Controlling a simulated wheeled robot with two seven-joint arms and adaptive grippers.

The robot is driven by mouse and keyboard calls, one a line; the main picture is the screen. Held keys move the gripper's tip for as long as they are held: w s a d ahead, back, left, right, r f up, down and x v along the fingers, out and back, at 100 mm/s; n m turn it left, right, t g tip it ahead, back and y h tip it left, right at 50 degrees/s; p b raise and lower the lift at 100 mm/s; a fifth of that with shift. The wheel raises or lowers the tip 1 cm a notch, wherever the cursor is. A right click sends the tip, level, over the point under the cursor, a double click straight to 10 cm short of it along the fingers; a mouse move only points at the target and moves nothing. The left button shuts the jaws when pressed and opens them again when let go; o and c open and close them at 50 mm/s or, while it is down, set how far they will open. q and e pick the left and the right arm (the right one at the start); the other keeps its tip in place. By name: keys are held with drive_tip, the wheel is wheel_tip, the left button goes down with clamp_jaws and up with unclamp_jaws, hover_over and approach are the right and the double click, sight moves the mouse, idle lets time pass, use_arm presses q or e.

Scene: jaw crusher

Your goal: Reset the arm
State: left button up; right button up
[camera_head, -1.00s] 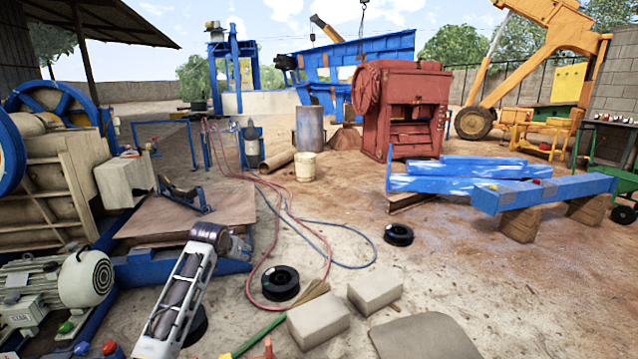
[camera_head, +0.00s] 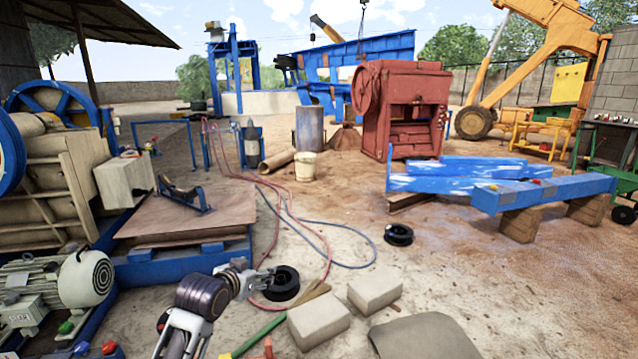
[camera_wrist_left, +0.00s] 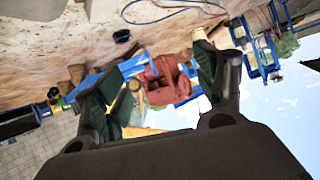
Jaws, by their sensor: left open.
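My left arm (camera_head: 207,295) comes up from the bottom left of the head view, bent at a dark joint. My left gripper (camera_head: 262,281) is at its end, pointing right, in front of a black coil (camera_head: 284,285) in the picture. In the left wrist view, the left gripper (camera_wrist_left: 158,85) has its two dark-padded fingers spread wide with nothing between them. That view is tilted and looks out over the yard and sky. My right gripper is in neither view.
Two pale blocks (camera_head: 318,324) and a green-handled tool (camera_head: 258,335) lie on the ground near the arm. A blue-framed platform (camera_head: 180,268) and a motor (camera_head: 82,279) are at left. A red jaw crusher (camera_head: 400,110) stands farther back. Open sandy ground lies in the middle.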

use_arm(q)
drive_tip(key=s+d+f+g, duration=0.1)
drive_tip(key=s+f+g, duration=0.2)
drive_tip(key=s+f, duration=1.1)
drive_tip(key=s+d+f+n+g, duration=0.1)
drive_tip(key=s+f+g, duration=0.3)
drive_tip(key=s+f, duration=1.1)
drive_tip(key=s+p, duration=0.1)
drive_tip(key=s, duration=0.3)
drive_tip(key=shift+d+g, duration=0.3)
drive_tip(key=shift+w+f, duration=0.1)
drive_tip(key=shift+f, duration=0.1)
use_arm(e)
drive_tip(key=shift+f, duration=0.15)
